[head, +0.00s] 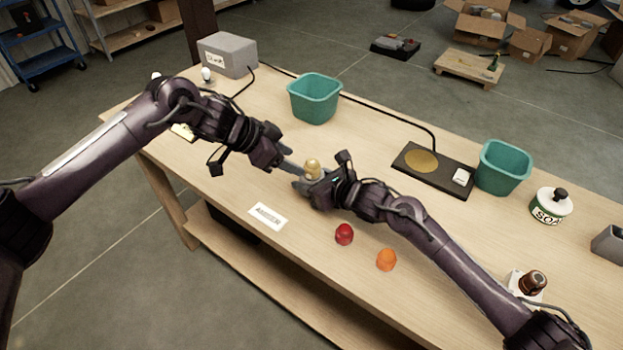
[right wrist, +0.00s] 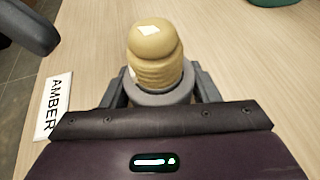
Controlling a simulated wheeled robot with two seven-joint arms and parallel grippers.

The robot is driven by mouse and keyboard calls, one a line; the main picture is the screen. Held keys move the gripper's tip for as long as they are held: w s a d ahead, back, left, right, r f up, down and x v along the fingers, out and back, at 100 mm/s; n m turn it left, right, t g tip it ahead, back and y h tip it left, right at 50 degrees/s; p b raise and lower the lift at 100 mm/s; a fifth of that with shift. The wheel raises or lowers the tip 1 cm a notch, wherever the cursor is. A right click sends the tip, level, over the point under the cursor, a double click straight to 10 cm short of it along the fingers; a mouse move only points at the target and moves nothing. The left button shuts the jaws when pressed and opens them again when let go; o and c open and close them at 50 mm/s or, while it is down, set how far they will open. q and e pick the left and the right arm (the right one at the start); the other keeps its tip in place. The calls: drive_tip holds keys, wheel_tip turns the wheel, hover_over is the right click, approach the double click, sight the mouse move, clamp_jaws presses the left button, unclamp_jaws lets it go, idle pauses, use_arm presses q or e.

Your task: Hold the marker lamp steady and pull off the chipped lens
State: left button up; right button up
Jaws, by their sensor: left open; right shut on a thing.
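The marker lamp stands upright between my grippers near the middle of the bench. Its yellowish lens (head: 312,168) has a pale chip-like patch on top, clear in the right wrist view (right wrist: 155,58). The lens sits on a grey round base (right wrist: 160,97). My right gripper (right wrist: 160,92) is shut on the base, one finger on each side; it also shows in the head view (head: 312,186). My left gripper (head: 286,164) is open and empty, just left of the lens; part of it shows in the right wrist view (right wrist: 35,28). A red lens (head: 344,234) and an orange lens (head: 386,260) lie nearer the front edge.
A card reading AMBER (right wrist: 53,108) lies left of the lamp, also in the head view (head: 268,216). Teal bins stand behind (head: 315,98) and at right (head: 503,168). A black pad (head: 436,182), a SOAK jar (head: 550,206) and a brown bottle (head: 532,283) are at right.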

sight(306, 166)
use_arm(q)
drive_tip(key=shift+x, duration=2.75)
drive_tip(key=shift+c, duration=0.3)
drive_tip(key=c, duration=1)
drive_tip(key=shift+r, duration=0.1)
drive_tip(key=shift+r, duration=0.15)
drive_tip(key=shift+r, duration=1.35)
drive_tip(key=shift+r, duration=0.1)
